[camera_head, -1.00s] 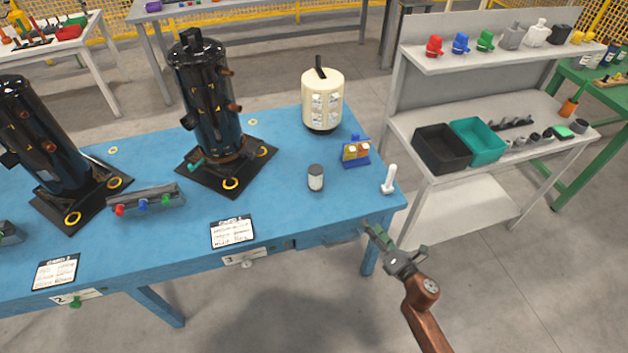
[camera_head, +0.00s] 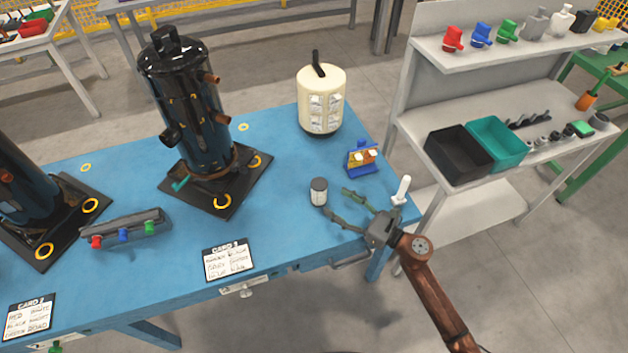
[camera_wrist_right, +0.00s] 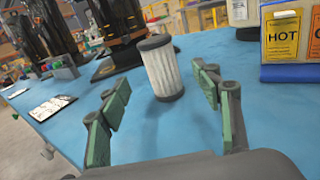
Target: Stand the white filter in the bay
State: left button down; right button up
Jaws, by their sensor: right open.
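The white filter (camera_head: 318,192) is a small pleated cylinder with dark end caps, standing upright on the blue table (camera_head: 280,220). It also shows in the right wrist view (camera_wrist_right: 162,68), ahead of and between the finger lines. My right gripper (camera_head: 337,202) is open and low over the table's front right part, its fingers pointing at the filter from the right. I cannot tell which spot is the bay. My left gripper is out of view.
A dark compressor (camera_head: 190,105) on a black base stands left of the filter. A cream tank (camera_head: 320,100) stands behind it. A blue holder with HOT tags (camera_head: 362,158) and a white upright handle (camera_head: 401,190) are close to my right gripper. Card 3 (camera_head: 229,262) lies front left.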

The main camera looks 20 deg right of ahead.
aim_at(326, 194)
jog(key=x, duration=0.2)
jog(key=shift+w+a, duration=0.2)
jog(key=shift+w, duration=0.2)
jog(key=b+x, duration=0.1)
jog(key=x, duration=0.4)
jog(key=shift+w+a, duration=0.2)
jog(key=shift+w, duration=0.05)
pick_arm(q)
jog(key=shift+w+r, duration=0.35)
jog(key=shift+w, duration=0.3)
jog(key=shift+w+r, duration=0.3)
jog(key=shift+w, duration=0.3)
pick_arm(e)
jog(key=shift+c, duration=0.2)
jog(key=c, duration=1.3)
jog(key=shift+c, duration=0.4)
jog(key=shift+r, duration=0.1)
